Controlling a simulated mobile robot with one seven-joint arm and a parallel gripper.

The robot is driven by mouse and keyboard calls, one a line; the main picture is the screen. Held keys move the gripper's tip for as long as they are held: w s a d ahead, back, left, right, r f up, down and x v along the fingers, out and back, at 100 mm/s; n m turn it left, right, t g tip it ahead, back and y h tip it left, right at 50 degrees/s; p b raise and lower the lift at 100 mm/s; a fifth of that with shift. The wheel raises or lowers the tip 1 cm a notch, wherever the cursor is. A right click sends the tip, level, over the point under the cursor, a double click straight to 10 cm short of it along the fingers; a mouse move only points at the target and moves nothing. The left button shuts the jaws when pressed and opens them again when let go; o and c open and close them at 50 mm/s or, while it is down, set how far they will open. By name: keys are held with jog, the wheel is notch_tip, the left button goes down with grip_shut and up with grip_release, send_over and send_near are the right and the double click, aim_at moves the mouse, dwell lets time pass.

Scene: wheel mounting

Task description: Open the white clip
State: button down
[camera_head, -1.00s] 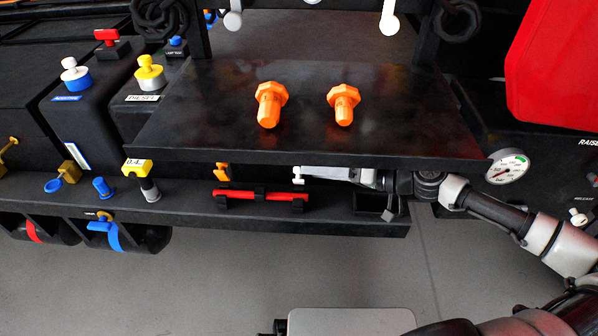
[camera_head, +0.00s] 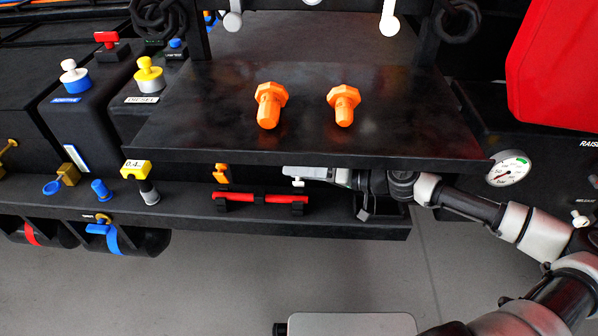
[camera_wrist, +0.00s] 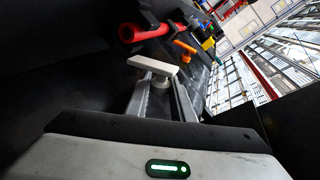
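The white clip (camera_wrist: 152,66) is a flat white bar on a short round stem in the wrist view. In the head view only a small white part of it (camera_head: 298,182) shows, below the front edge of the black shelf. My gripper (camera_wrist: 162,84) has its fingers apart, one on each side of the clip's stem. I cannot tell whether the fingers touch the stem. In the head view my gripper (camera_head: 290,172) reaches in from the right under the shelf, and its fingers overlap the clip.
The black shelf (camera_head: 200,125) with two orange bolts (camera_head: 268,105) (camera_head: 343,105) overhangs my gripper. An orange clip (camera_head: 221,173) and a red bar (camera_head: 262,197) are nearby on the lower ledge. A pressure gauge (camera_head: 508,168) is at the right.

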jog(key=shift+w+r+m+g+p, duration=0.3)
jog(key=shift+m+p, duration=0.1)
jog(key=shift+p, duration=0.55)
jog(key=shift+w+f+m+g+p, duration=0.3)
jog(key=shift+w+f+m+p, duration=0.1)
jog(key=shift+m, duration=0.2)
jog(key=c, duration=1.5)
grip_release()
jog(key=shift+c, duration=0.2)
jog(key=p+v, duration=0.2)
jog(key=v, duration=1.5)
jog(key=shift+d+r, duration=0.2)
jog(key=shift+r, duration=0.15)
